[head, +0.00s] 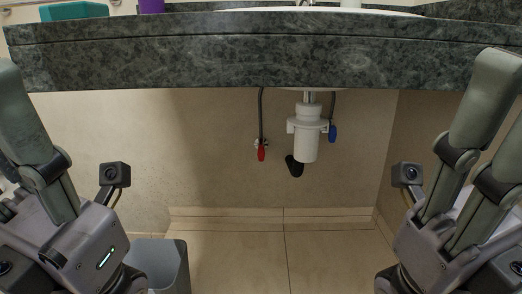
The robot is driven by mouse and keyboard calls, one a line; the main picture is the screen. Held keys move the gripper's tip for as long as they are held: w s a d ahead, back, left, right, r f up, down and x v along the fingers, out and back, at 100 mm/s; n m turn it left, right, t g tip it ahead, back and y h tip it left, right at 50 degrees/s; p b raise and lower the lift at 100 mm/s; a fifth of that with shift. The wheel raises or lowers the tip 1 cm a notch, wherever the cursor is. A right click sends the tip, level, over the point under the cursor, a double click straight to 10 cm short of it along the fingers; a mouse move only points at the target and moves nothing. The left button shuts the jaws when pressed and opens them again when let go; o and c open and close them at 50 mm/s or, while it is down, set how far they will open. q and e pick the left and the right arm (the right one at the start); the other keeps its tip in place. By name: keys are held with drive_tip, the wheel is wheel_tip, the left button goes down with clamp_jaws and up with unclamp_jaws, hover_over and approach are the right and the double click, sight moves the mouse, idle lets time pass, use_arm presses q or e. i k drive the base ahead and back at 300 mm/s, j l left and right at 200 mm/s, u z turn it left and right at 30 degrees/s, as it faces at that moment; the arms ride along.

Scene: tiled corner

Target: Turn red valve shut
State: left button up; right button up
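The red valve (261,153) is small and sits under the counter, at the lower end of a dark hose, close to the back wall. Its red handle hangs downward. My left arm comes in at the left edge and my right arm at the right edge. Both are well apart from the valve. The fingers of both grippers are out of the picture below, so neither gripper's opening shows.
A dark stone counter (240,65) spans the top. A white drain trap (305,140) and a blue valve (332,133) are right of the red valve. A grey bin (172,268) stands on the floor by my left arm. The middle floor (245,262) is clear.

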sight(261, 151)
drive_tip(key=j+z, duration=0.5)
drive_tip(key=j, duration=0.8)
drive_tip(key=k, duration=0.05)
